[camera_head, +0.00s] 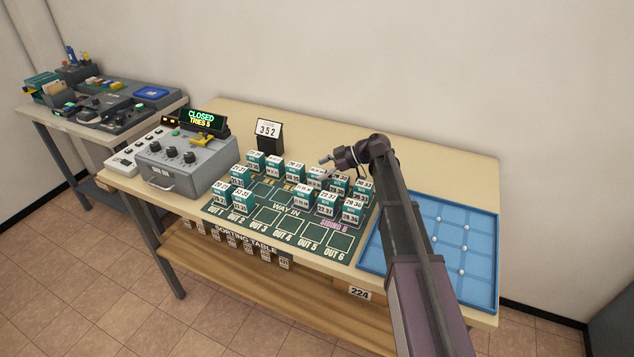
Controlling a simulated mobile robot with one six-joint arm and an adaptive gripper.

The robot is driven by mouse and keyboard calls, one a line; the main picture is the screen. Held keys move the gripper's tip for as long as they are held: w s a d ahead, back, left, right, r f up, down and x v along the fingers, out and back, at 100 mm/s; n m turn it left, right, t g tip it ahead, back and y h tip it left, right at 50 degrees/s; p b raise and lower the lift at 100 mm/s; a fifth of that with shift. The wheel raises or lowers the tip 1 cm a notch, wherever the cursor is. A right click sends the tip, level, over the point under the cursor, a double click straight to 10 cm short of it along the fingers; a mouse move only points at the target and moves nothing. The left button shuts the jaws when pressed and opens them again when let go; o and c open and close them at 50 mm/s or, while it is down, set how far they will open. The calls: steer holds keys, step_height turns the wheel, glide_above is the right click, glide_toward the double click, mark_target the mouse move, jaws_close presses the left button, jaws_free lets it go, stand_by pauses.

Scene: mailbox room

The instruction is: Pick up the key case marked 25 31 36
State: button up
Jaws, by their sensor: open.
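Several small teal-and-white key cases with printed numbers stand on the dark green sorting mat (232,213). At this size I cannot make out for certain which one is marked 25 31 36. Two cases stand at the mat's front left, a left one (216,200) and a right one (241,201). Another group stands at the right, including a front case (352,212). More cases stand in the back rows, some partly hidden by others. My gripper (324,161) is open and seems empty, above the back right of the case group, pointing left. It appears apart from the cases.
A grey control box (185,160) with knobs stands left, its display (201,118) reading CLOSED, TRIES 5. A stand (268,134) shows 352 behind the mat. A blue tray (404,258) with small white balls lies right, partly behind my arm. The back right tabletop is clear.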

steer(key=shift+a+f, duration=0.2)
steer(key=shift+a, duration=0.15)
stand_by(0.3)
steer(key=c, duration=1.3)
